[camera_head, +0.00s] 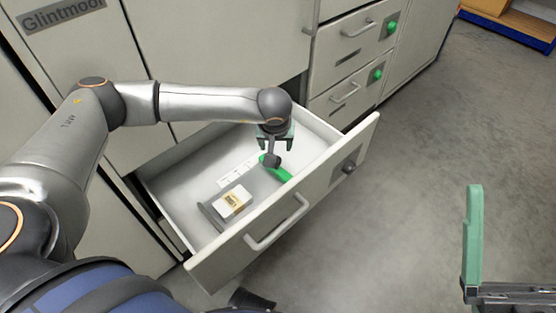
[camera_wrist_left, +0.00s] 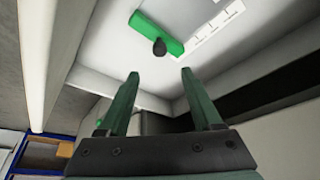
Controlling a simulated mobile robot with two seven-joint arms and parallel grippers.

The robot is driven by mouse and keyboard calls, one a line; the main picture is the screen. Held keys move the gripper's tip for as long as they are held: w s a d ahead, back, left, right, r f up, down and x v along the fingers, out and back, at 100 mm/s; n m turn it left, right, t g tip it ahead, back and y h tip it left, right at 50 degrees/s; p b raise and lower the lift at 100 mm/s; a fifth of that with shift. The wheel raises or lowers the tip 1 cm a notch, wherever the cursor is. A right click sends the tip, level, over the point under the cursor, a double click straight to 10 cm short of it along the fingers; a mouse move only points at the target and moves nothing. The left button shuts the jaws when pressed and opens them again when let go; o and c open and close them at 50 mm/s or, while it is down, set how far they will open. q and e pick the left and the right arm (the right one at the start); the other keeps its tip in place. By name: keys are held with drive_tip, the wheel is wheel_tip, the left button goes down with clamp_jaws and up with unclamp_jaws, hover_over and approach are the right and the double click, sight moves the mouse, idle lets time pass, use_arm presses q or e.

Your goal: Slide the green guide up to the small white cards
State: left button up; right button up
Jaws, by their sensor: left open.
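The green guide (camera_head: 282,174) lies on the floor of the open drawer, toward its right end; its dark knob shows in the head view. The small white cards (camera_head: 231,198) form a low stack with a tan band, left of the guide, with a clear gap between. My left gripper (camera_head: 275,147) is above the guide, pointing down. In the left wrist view the open, empty fingers (camera_wrist_left: 158,85) are apart from the green guide (camera_wrist_left: 150,33) and its knob. The cards are outside that view. My right gripper (camera_head: 510,245) shows partly at lower right, one finger upright at its rail's left end.
The open drawer (camera_head: 222,263) has a front with a bar handle. A grey stop (camera_head: 211,217) stands left of the cards. A marked white strip (camera_head: 237,170) lies along the drawer floor behind them. Closed drawers with green knobs stand behind. The floor at right is clear.

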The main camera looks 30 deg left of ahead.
sight(277, 160)
use_arm(q)
drive_tip(key=b+x, duration=0.4)
drive_tip(key=x, duration=0.7)
drive_tip(key=shift+f, duration=0.15)
clamp_jaws()
idle(1.0)
